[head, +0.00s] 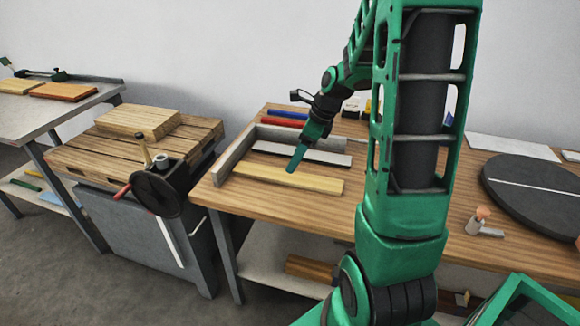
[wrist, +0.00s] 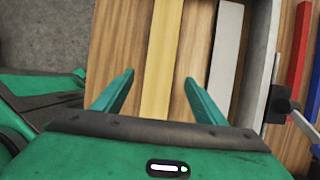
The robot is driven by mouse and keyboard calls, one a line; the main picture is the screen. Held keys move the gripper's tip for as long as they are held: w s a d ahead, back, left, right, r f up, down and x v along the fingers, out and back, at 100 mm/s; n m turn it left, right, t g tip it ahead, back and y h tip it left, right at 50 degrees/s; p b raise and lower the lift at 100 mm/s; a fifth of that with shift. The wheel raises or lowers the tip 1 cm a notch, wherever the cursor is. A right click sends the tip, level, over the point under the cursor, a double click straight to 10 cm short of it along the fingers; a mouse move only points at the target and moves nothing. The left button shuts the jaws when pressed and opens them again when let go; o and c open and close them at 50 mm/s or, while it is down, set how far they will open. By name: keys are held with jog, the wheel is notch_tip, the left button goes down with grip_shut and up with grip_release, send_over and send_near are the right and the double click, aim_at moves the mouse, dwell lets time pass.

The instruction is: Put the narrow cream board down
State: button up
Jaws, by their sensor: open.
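The narrow cream board (head: 295,179) lies flat on the wooden bench top, inside the corner of a grey fence. In the wrist view the cream board (wrist: 163,50) runs lengthwise between my two fingers, with bare wood beside it. My gripper (head: 292,167) is above or at the board, pointing down; its open fingers (wrist: 159,78) stand apart from the board on both sides in the wrist view. Nothing is held. I cannot tell the exact height of the fingertips over the board.
A whitish board (head: 325,157) lies parallel behind the cream one. The grey fence (head: 233,154) borders them at left and back. Red (head: 283,123) and blue (head: 287,114) strips lie beyond it. A dark round turntable (head: 535,193) sits at right. A vise bench (head: 80,157) stands left.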

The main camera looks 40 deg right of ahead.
jog(key=s+a+r+n+g+h, duration=0.1)
jog(key=s+a+r+n, duration=0.1)
jog(key=s+n, duration=0.9)
jog(key=s+a+r+n+g+h, duration=0.1)
jog(key=s+r+n, duration=0.4)
jog(key=s+n, duration=0.6)
jog(key=s+g, duration=0.1)
jog(key=s, duration=0.4)
jog(key=shift+a+g+h, duration=0.3)
jog(key=shift+a, duration=0.1)
jog(key=shift+w+f, duration=0.25)
jog(key=shift+w, duration=0.3)
dwell(0.9)
